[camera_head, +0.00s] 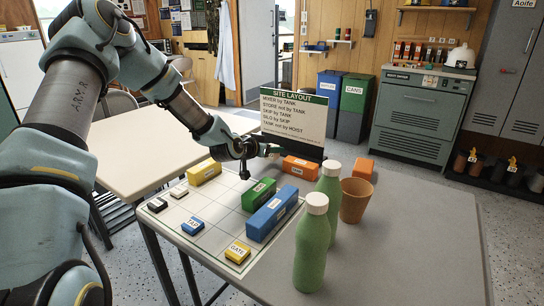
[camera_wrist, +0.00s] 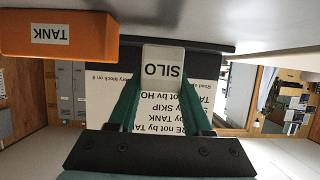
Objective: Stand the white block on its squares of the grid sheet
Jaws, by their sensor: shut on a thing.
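The white block (camera_wrist: 162,62), labelled SILO, sits between the two dark green fingers of my gripper (camera_wrist: 162,88) in the wrist view. My gripper is shut on it. In the head view my gripper (camera_head: 270,151) reaches level to the right, over the far edge of the grid sheet (camera_head: 222,213) and in front of the sign. I cannot make out the white block clearly there. The sheet bears a yellow block (camera_head: 204,172), a green block (camera_head: 259,194) and a blue block (camera_head: 272,213). An orange block (camera_head: 301,167) labelled TANK lies near the sheet's far right; it also shows in the wrist view (camera_wrist: 85,36).
The SITE LAYOUT sign (camera_head: 294,116) stands behind my gripper. Two green bottles (camera_head: 312,243), a brown pot (camera_head: 356,200) and another orange block (camera_head: 363,168) stand to the right. Small blue (camera_head: 193,226) and yellow (camera_head: 238,252) tiles lie along the near edge. The grey table's (camera_head: 415,250) right side is clear.

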